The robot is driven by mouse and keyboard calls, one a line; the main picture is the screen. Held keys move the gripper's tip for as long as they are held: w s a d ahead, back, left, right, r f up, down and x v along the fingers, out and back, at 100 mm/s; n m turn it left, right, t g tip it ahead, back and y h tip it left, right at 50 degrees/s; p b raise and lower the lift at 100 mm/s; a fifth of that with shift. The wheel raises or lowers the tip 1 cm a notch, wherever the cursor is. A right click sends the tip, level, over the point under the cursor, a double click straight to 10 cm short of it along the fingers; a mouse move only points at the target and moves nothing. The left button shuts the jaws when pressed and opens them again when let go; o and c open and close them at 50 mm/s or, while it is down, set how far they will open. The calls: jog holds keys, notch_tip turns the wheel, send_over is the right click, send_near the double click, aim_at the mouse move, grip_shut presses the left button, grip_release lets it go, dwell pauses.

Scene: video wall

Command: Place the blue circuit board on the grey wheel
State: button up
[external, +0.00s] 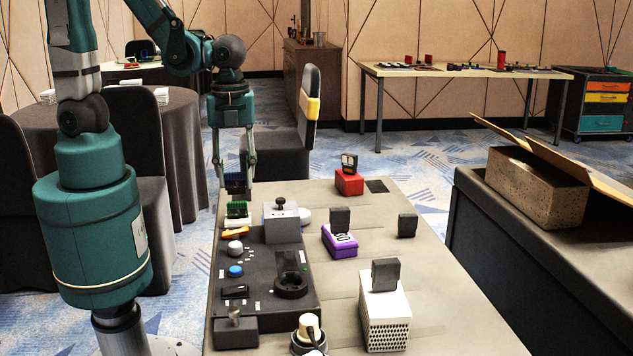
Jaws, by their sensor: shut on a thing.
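My gripper (234,172) points straight down at the far left end of the long grey table. Its fingers are spread around a small dark board with a bluish tint, which I take for the blue circuit board (236,182), and are shut on it. The board is upright, just behind a green circuit board (238,211); whether it touches the table is too small to tell. I cannot clearly make out the grey wheel. A pale grey round thing (306,215) partly hidden behind a grey box with a knob (282,222) may be it.
A dark panel (262,262) with a blue button (235,271) and a black round socket (291,285) lies in front. A red box (349,182), purple box (339,243) and white perforated box (386,320) stand to the right. Bare table (440,290) lies at right.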

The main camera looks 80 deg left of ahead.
jog(key=w+a+r+p, duration=0.1)
jog(key=w+p, duration=0.1)
jog(key=w, duration=0.6)
jog(key=w+a+r+p, duration=0.1)
jog(key=w+r+p, duration=0.1)
jog(key=w, duration=0.6)
jog(key=shift+a, duration=0.25)
jog(key=shift+f+b, duration=0.5)
jog(key=shift+f, duration=2.4)
jog(key=shift+f, duration=0.1)
jog(key=shift+f+b, duration=0.5)
jog(key=shift+f, duration=1.5)
jog(key=shift+f, duration=0.2)
jog(key=o, duration=0.8)
jog(key=shift+r, duration=0.1)
